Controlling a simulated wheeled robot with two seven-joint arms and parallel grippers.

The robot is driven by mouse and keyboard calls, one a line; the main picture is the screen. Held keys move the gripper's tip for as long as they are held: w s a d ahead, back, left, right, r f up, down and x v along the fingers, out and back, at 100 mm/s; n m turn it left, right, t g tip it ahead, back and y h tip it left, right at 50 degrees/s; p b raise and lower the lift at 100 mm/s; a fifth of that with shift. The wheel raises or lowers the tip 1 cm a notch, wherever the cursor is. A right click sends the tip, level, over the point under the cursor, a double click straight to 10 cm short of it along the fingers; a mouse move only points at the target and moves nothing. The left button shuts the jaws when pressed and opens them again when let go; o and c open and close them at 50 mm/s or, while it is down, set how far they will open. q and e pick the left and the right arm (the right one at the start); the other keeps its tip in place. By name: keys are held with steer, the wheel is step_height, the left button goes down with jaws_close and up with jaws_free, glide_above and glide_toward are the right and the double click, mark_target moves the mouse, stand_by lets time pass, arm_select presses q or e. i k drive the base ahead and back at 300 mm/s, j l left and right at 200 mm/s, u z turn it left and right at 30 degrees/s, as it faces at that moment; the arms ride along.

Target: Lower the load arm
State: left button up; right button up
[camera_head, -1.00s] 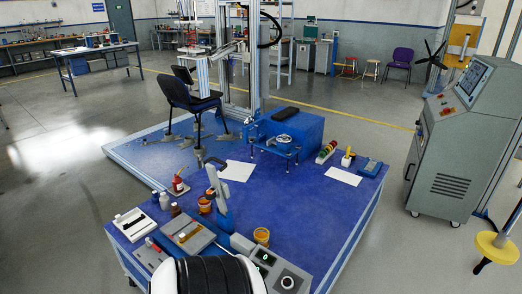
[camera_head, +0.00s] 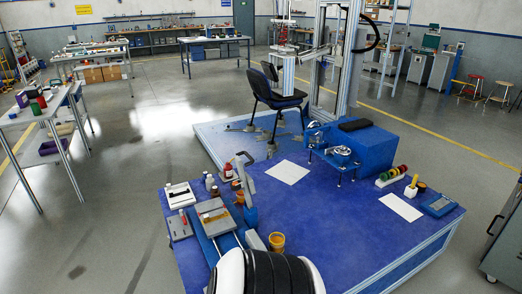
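A dark office chair (camera_head: 277,98) stands on a blue platform in front of a tall grey metal frame (camera_head: 352,60). A white upright part (camera_head: 286,72) of the rig is above the chair seat; whether it touches the seat cannot be told. Which part of the rig is the load arm is too small to tell. Neither gripper shows in this view. A black ribbed part with white ends, which seems to be mine, covers the bottom middle.
The blue bench (camera_head: 320,225) holds a blue box (camera_head: 370,148), paper sheets (camera_head: 288,172), an orange jar (camera_head: 277,242), a white tray (camera_head: 180,196) and small bottles. A grey cabinet (camera_head: 505,240) stands at right. A table (camera_head: 40,108) is at left. The floor left of the bench is clear.

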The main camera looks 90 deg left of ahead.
mark_target(247, 183)
steer(key=i+u, duration=0.2)
steer(key=u, duration=0.25)
steer(key=i+u, duration=0.25)
steer(key=u, duration=0.2)
steer(key=i+u, duration=0.25)
steer(key=u, duration=0.2)
steer(key=i+l+u, duration=0.2)
steer(key=u, duration=0.25)
steer(key=i+l+u, duration=0.15)
steer(key=u, duration=0.3)
steer(key=i+l+u, duration=0.15)
steer(key=i+u, duration=0.15)
steer(key=u, duration=0.2)
steer(key=i+l+u, duration=0.25)
steer(key=u, duration=0.25)
steer(key=i+l+u, duration=0.15)
steer(key=l+u, duration=0.35)
steer(key=i+l+u, duration=0.15)
steer(key=l+u, duration=0.15)
steer(key=u, duration=0.2)
